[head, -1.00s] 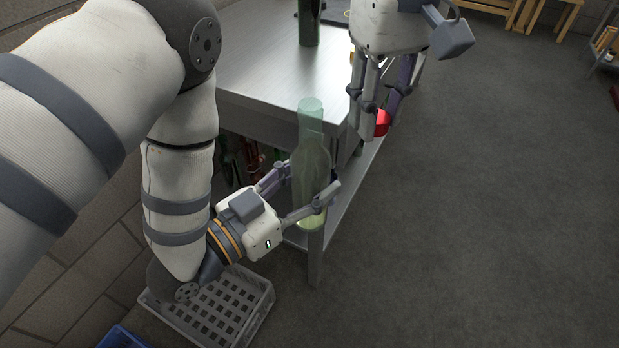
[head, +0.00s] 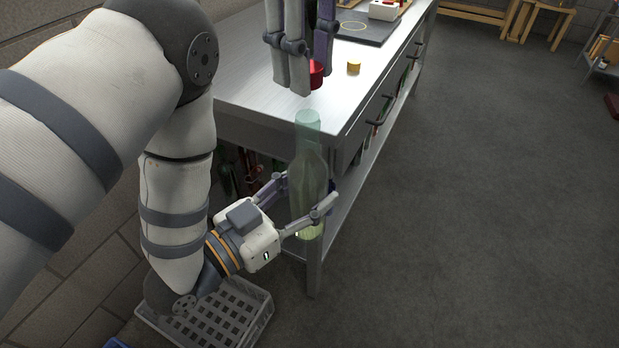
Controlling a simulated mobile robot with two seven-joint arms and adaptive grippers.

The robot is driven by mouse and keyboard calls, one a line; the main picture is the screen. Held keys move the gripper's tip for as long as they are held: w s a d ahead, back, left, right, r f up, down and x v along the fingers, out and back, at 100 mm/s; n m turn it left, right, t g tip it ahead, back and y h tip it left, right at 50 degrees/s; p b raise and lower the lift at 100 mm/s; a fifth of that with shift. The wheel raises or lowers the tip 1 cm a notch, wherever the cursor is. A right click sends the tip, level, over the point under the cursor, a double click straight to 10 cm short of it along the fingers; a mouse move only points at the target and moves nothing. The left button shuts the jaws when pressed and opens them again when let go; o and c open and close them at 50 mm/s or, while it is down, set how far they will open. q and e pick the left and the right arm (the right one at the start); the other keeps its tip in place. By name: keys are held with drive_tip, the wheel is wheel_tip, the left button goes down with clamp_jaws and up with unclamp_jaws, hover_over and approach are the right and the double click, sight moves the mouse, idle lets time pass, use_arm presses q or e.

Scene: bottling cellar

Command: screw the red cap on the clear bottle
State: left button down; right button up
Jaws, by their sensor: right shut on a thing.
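The clear bottle (head: 309,165), pale green and see-through, is upright in front of the table's near corner. My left gripper (head: 305,205) has a finger on each side of its lower body and holds it clear of the floor. The red cap (head: 316,76) is between the fingers of my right gripper (head: 306,82), which is shut on it. The cap is above the bottle's mouth, slightly to the right in the picture, with a gap between them. The fingers hide part of the cap.
The steel table (head: 240,85) stands behind the bottle, with a yellow cap (head: 353,67) on its top. A grey crate (head: 262,318) is on the floor below my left gripper. Open floor (head: 480,200) lies to the right.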

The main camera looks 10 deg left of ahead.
sight(309, 116)
drive_tip(key=shift+f, duration=1.25)
drive_tip(key=shift+f, duration=0.9)
drive_tip(key=shift+f, duration=0.55)
